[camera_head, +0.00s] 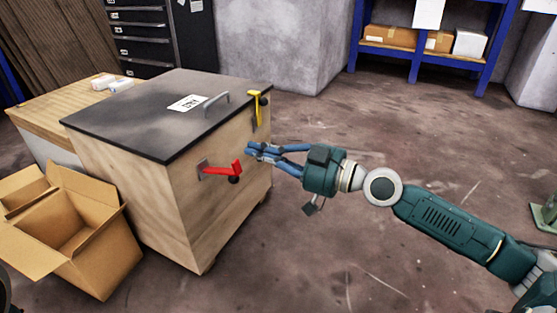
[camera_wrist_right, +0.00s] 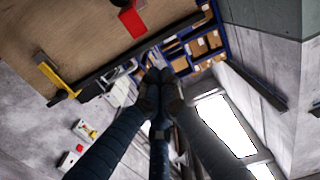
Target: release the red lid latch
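The red lid latch (camera_head: 222,170) is on the front wooden face of a box with a dark lid (camera_head: 165,110). Its bar points right from a grey plate, with a black knob by its end. It also shows at the top of the right wrist view (camera_wrist_right: 132,20). My right gripper (camera_head: 252,150) is just right of the red latch and looks apart from it. In the right wrist view its fingers (camera_wrist_right: 158,80) come together at the tips with nothing between them.
A yellow latch (camera_head: 256,108) sits near the box's right top corner, above my right gripper. A grey handle (camera_head: 216,101) and a label are on the lid. An open cardboard box (camera_head: 100,262) stands at the left.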

